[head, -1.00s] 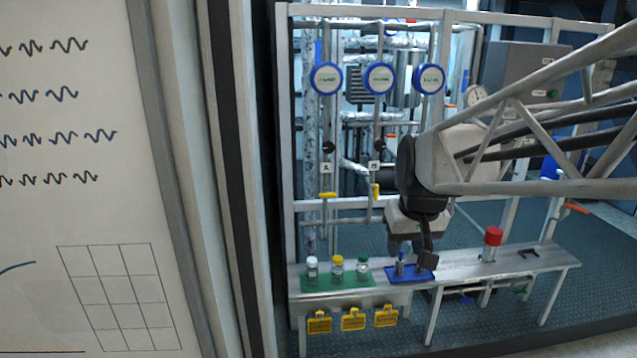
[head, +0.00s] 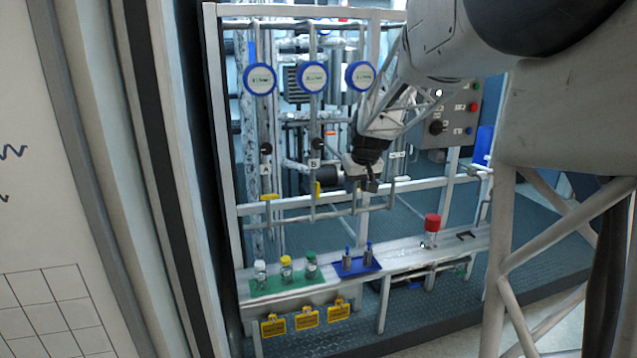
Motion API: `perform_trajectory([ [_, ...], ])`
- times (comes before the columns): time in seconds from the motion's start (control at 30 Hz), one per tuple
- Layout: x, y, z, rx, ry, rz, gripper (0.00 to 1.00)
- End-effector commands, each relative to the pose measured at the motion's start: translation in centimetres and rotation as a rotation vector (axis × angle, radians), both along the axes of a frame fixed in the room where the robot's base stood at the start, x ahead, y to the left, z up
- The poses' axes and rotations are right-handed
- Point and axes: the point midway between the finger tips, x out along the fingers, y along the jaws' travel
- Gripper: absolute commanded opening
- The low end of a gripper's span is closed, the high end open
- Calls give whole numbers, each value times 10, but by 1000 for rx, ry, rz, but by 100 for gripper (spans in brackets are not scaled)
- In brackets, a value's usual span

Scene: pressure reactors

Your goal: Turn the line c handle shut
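Three vertical pipe lines run down the rack, each under a round blue-rimmed gauge. The line A handle (head: 270,197) and the line B handle (head: 318,188) are yellow, below their letter plates. The third line, under the right gauge (head: 360,76), is mostly behind my arm; its letter and handle are hidden. My gripper (head: 362,186) is at the lower part of this third line, right of the line B handle. It is small and dark here; I cannot tell if its fingers are open or touch anything.
A bench (head: 400,259) below carries a green mat (head: 283,286) with capped bottles, a blue mat (head: 362,268) with two small items, and a red-topped container (head: 431,228). Yellow tags (head: 307,318) hang in front. A control panel (head: 459,120) stands right.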

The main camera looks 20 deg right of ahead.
Motion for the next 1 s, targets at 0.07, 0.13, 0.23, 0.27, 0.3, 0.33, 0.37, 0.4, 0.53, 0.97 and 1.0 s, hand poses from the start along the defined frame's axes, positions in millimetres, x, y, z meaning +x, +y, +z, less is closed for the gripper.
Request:
perform_trajectory([
  [0.07, 20, -16, -8, 0, -3, -2, 39],
  [0.13, 36, -29, -14, -1, -9, -4, 39],
  [0.23, 58, -48, -25, -3, -16, -3, 39],
  [0.27, 65, -54, -27, -3, -19, -4, 39],
  [0.3, 73, -62, -32, -4, -21, -4, 39],
  [0.33, 79, -68, -35, -5, -23, -3, 39],
  [0.37, 86, -74, -39, -6, -26, -4, 39],
  [0.4, 94, -82, -44, -6, -28, -4, 39],
  [0.53, 120, -109, -61, -9, -38, -6, 39],
  [0.97, 163, -159, -95, -19, -58, -7, 39],
  [1.0, 164, -160, -95, -19, -58, -7, 39],
])
